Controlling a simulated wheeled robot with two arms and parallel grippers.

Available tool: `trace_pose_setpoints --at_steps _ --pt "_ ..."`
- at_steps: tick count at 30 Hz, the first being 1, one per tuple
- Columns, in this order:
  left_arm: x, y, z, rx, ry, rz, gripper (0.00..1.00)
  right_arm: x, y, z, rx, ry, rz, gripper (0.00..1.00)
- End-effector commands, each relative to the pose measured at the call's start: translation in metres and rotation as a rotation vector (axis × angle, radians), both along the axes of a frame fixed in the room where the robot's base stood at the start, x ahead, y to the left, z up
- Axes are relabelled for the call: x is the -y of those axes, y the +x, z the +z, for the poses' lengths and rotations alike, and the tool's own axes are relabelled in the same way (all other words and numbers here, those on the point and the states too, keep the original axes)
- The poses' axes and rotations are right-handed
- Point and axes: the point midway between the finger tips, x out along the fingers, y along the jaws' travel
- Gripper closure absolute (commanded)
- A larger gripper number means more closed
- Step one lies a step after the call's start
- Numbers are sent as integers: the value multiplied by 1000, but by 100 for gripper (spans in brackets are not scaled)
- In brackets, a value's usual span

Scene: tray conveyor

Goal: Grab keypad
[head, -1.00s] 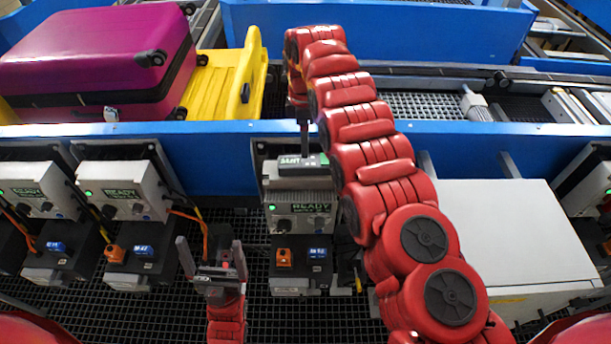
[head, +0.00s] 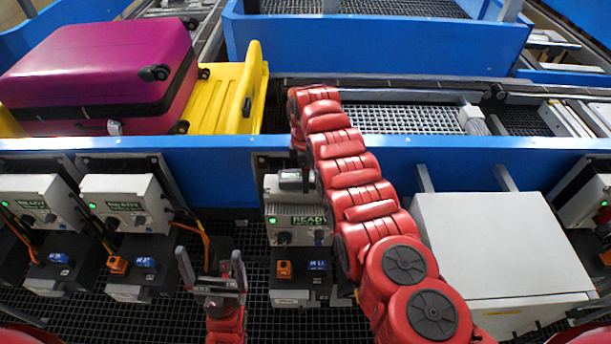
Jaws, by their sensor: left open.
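A small grey device with a dark face (head: 290,178), which may be the keypad, is on top of the middle grey READY box (head: 285,222). My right arm partly covers it. My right gripper (head: 299,160) points down at its upper edge; its fingers are mostly hidden behind the arm, and I cannot tell whether they touch the device. My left gripper (head: 210,262) is open and empty, fingers up, left of the middle station and apart from it.
Two more READY boxes (head: 125,204) stand on the left. Orange (head: 284,269) and blue (head: 317,266) parts sit on the lower black unit. A white cabinet (head: 495,245) is at right. Behind the blue rail (head: 225,165), a purple suitcase (head: 95,70) rests in a yellow tray (head: 218,98).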

Motion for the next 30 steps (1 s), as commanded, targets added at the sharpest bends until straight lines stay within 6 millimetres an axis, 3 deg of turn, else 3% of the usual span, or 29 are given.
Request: trace_pose_setpoints --at_steps 6,7,20,30 --pt "0 0 0 0 0 0 0 0 0 -2 1 0 0 20" --pt "0 0 0 0 0 0 0 0 0 -2 1 0 0 24" --pt "0 0 0 0 0 0 0 0 0 -1 1 0 0 100" --pt "0 0 -1 0 0 0 0 0 1 0 2 0 0 100"
